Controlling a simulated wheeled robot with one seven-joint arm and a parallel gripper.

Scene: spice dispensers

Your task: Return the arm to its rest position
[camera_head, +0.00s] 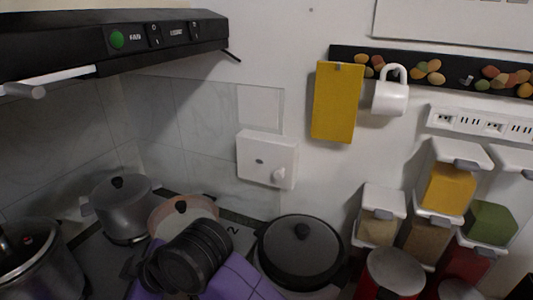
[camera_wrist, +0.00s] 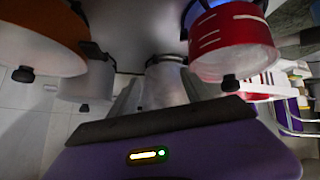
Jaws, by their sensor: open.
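My arm (camera_head: 235,278), with purple links and a black ribbed joint, is at the bottom of the head view, in front of the stove pots. My gripper (camera_wrist: 162,98) shows in the wrist view beyond a dark bar and purple housing. Its two pale fingers are apart, and I see nothing held between them. The fingertips are hard to make out against the pots behind. The gripper cannot be made out in the head view.
Pots (camera_head: 122,207) and a black lidded pan (camera_head: 302,250) stand close around my arm. A black hood (camera_head: 110,45) hangs at upper left. Spice dispensers (camera_head: 447,188) are on the right wall.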

